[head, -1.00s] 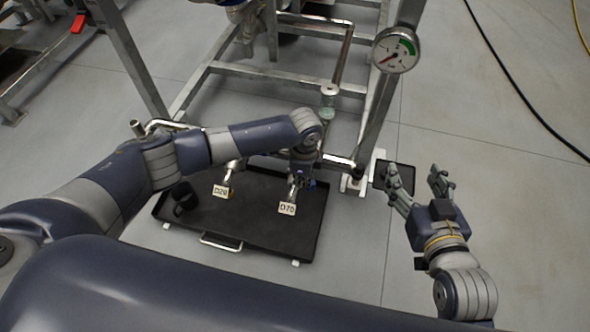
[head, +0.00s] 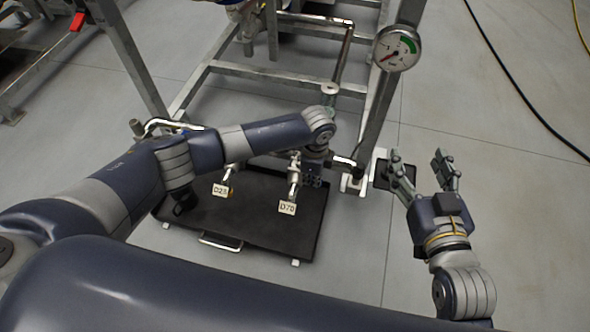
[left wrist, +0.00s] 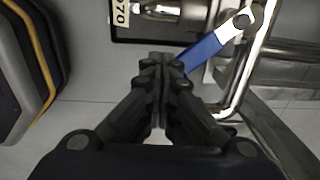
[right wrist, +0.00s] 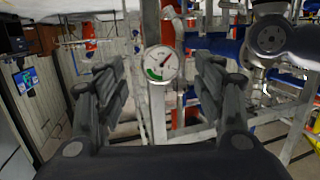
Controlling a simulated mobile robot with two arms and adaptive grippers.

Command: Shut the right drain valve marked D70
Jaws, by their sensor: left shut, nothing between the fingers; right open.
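The D70 valve (head: 294,178) hangs over a black tray with its white D70 tag (head: 287,208) at the outlet. In the left wrist view, its blue lever (left wrist: 203,53) slants from a pivot at the upper right down to my fingertips; the tag (left wrist: 120,13) shows at the top. My left gripper (head: 313,180) is shut and empty, just right of the valve. In the left wrist view its fingertips (left wrist: 162,68) are beside the lever's free end; I cannot tell if they touch. My right gripper (head: 425,170) is open and empty, off to the right.
The D20 valve's tag (head: 221,190) is left of D70. The black drip tray (head: 255,235) lies below both. A steel frame post (head: 377,110) with a pressure gauge (head: 398,48) stands between my grippers. The floor at right is mostly clear, with a black hose (head: 520,95).

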